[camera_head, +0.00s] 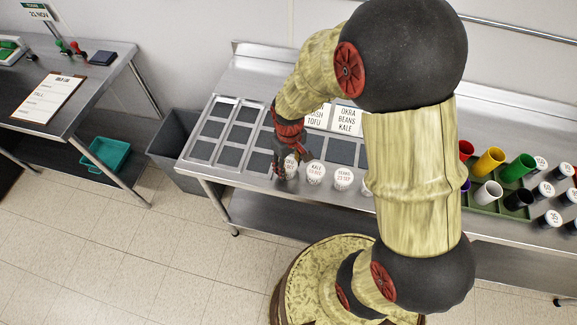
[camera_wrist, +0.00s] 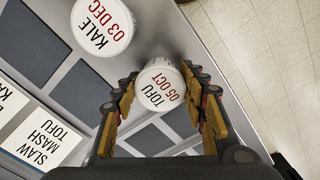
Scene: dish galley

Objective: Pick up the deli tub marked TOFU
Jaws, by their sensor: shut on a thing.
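The white deli tub marked TOFU, 05 OCT (camera_wrist: 160,88) is between the fingers of my gripper (camera_wrist: 165,105) in the wrist view, its lid facing the camera. The fingers are shut on it from both sides. In the head view my gripper (camera_head: 287,165) is low at the front edge of the steel counter, and the tub (camera_head: 290,168) shows partly beside the fingers. I cannot tell whether the tub touches the counter.
A tub marked KALE, 03 DEC (camera_wrist: 102,27) stands close by; it also shows in the head view (camera_head: 316,173), with a BEANS tub (camera_head: 343,178) to its right. Printed cards (camera_head: 347,119) stand behind. A green tray (camera_head: 484,207) with coloured cups is at right. A grey bin (camera_head: 180,135) is left.

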